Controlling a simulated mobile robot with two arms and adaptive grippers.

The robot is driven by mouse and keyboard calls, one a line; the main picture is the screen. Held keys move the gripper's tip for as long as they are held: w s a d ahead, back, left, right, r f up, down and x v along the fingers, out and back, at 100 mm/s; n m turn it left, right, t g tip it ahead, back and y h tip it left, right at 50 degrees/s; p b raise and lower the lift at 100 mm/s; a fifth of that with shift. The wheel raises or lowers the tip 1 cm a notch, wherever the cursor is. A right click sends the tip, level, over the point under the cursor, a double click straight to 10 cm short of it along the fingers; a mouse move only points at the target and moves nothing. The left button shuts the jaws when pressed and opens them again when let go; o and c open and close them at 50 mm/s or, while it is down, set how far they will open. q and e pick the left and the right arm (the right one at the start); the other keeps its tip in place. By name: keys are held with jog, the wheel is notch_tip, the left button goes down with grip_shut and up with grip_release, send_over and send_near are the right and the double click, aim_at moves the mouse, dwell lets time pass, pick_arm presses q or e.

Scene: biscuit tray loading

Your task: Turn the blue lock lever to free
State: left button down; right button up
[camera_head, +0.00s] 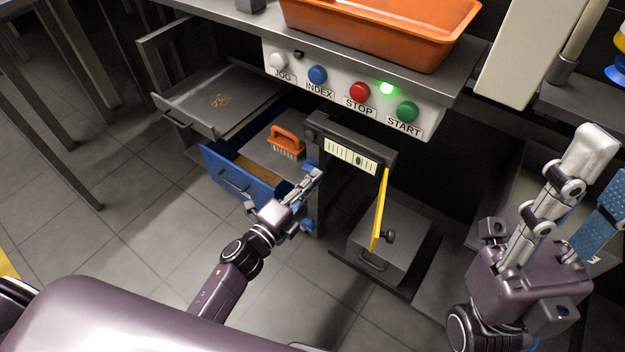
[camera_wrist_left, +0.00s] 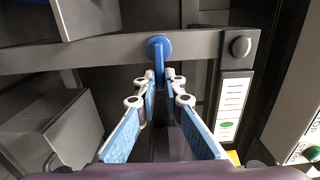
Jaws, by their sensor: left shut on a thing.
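The blue lock lever (camera_wrist_left: 158,48) has a round hub on a grey bar in the left wrist view. Its arm points down the picture from the hub, between my fingertips. My left gripper (camera_wrist_left: 161,82) is shut on that arm, one blue-padded finger on each side. In the head view my left gripper (camera_head: 314,175) is at the grey post beside the yellow flap, and its fingers largely hide the lever. My right gripper (camera_head: 605,165) is raised at the right edge, with its fingers apart and nothing seen between them.
A blue drawer (camera_head: 231,178) stands open left of the post, with an orange-handled brush (camera_head: 287,142) behind. A grey tray (camera_head: 207,103) is farther left. The yellow flap (camera_head: 379,211) stands right of the post. A button panel (camera_head: 336,84) and an orange bin (camera_head: 384,33) are above.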

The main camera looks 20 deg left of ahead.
pick_arm(q)
jog(key=c, duration=2)
grip_release()
jog(key=shift+c, duration=0.2)
jog(key=shift+s, duration=0.1)
jog(key=v, duration=1.2)
